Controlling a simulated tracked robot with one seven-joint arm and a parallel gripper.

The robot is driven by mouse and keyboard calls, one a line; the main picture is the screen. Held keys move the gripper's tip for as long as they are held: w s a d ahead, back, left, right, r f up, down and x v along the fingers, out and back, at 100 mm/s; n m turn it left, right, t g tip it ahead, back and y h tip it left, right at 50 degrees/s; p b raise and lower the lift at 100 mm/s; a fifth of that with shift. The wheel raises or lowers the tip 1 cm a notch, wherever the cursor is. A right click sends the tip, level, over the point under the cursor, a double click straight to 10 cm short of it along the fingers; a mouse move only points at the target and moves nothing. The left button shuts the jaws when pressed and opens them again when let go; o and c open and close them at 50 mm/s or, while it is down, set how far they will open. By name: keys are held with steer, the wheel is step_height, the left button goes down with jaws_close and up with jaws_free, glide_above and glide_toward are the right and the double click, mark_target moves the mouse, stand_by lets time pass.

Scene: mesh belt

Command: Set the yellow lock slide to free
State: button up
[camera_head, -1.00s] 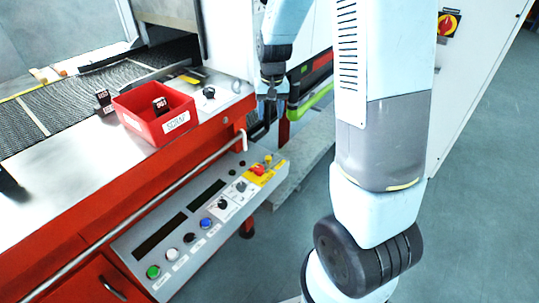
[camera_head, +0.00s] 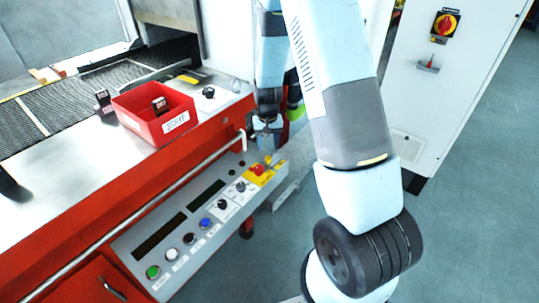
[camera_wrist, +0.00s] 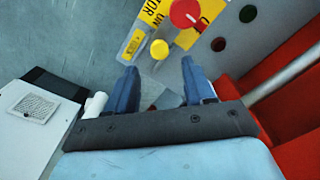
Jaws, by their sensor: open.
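The yellow knob of the lock slide (camera_wrist: 159,49) shows in the wrist view beside a yellow label plate, ahead of the gap between my fingertips. In the head view it is a small yellow spot (camera_head: 268,159) at the far right end of the control panel. My gripper (camera_wrist: 159,76) is open with nothing between its blue fingers. In the head view my gripper (camera_head: 267,147) hangs just above that panel end and partly hides it. Which position the slide is in cannot be read.
A red button (camera_head: 258,169) on a yellow plate sits close beside the knob; it also shows in the wrist view (camera_wrist: 185,13). The grey panel (camera_head: 150,236) carries dials and push buttons. A red tray (camera_head: 150,128) and a rail (camera_head: 160,208) lie to the left.

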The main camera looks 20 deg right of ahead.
mark_target(268, 157)
steer(key=shift+f, duration=2.9)
jaws_close()
